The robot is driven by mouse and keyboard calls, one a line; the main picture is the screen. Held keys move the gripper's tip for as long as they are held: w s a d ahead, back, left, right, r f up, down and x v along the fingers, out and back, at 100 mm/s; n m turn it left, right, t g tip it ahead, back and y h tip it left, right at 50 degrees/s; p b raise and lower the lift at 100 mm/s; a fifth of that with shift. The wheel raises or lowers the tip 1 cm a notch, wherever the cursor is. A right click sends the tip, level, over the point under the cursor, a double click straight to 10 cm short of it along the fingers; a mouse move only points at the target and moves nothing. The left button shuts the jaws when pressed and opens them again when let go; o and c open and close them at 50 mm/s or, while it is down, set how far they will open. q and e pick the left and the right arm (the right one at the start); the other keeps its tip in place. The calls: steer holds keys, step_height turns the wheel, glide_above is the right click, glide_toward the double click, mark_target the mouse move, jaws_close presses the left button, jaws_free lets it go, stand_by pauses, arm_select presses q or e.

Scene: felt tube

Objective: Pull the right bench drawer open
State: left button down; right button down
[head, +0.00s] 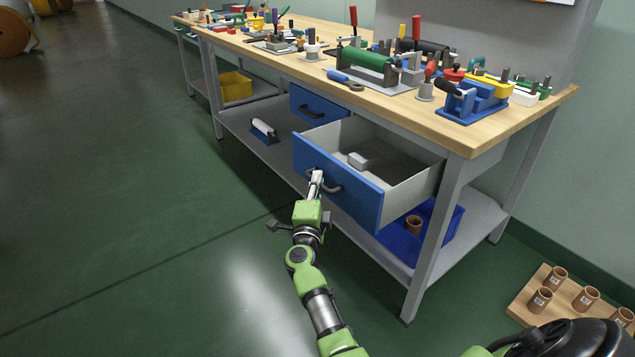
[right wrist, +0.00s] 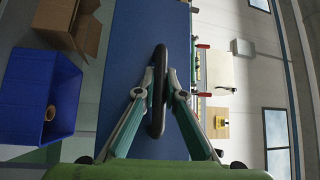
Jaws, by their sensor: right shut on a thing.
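The right bench drawer (head: 358,197) has a blue front and grey inner walls, and it stands well out from under the bench top. A small light grey block (head: 360,160) lies inside it. My right gripper (head: 317,177) is at the drawer's dark bar handle (head: 332,188). In the right wrist view the gripper's fingers (right wrist: 160,90) are shut around the handle (right wrist: 159,70), in front of the blue drawer front (right wrist: 130,45). My left gripper does not show.
The left blue drawer (head: 318,106) is shut. Tools and fixtures crowd the wooden bench top (head: 463,136). A blue bin (head: 448,222) with a brown cup stands on the lower shelf. A wooden board (head: 520,309) with several brown cups lies at right.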

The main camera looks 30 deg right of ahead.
steer(key=c, duration=2.1)
jaws_free()
